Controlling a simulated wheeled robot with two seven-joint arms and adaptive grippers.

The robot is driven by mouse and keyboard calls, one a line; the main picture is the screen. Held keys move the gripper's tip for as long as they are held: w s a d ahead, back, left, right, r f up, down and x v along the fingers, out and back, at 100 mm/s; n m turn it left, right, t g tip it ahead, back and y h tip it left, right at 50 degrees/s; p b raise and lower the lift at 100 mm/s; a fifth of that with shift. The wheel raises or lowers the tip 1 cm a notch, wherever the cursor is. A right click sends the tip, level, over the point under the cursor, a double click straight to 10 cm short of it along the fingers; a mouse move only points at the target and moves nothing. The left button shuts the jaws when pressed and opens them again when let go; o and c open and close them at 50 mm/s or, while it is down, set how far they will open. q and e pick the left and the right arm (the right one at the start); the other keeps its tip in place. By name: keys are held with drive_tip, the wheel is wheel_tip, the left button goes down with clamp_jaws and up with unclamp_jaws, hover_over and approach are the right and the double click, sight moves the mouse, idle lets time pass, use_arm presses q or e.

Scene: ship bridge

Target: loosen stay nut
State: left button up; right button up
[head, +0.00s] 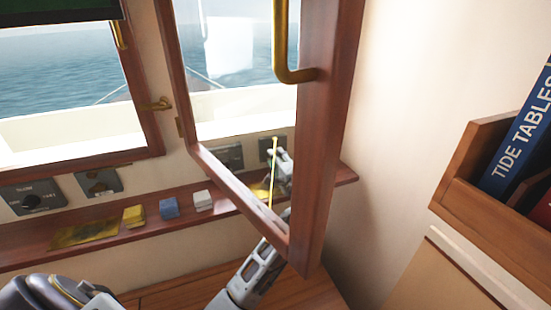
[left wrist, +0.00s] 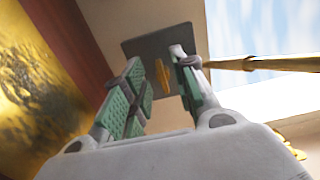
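A thin brass stay rod (head: 272,172) shows through the pane of the swung-in window sash (head: 318,150) in the head view. My left gripper (head: 283,168) is behind that pane, close to the rod's upper part. In the left wrist view the rod (left wrist: 260,63) comes in from the right and ends at a fingertip of my left gripper (left wrist: 163,82). The fingers are apart, with a gap between them. A small grey rounded piece (left wrist: 190,61) sits at the rod's end; I cannot tell whether it is the stay nut or fingertip. My right gripper is not in view.
The sash's lower rail crosses in front of my left arm. A wooden shelf (head: 185,222) holds a brass plate (head: 85,233) and small yellow, blue and white blocks. Switch panels (head: 98,182) line the wall. A book rack (head: 485,215) stands at the right.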

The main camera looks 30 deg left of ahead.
use_arm(q)
drive_tip(key=shift+v, duration=3.1)
drive_tip(key=shift+f, duration=0.1)
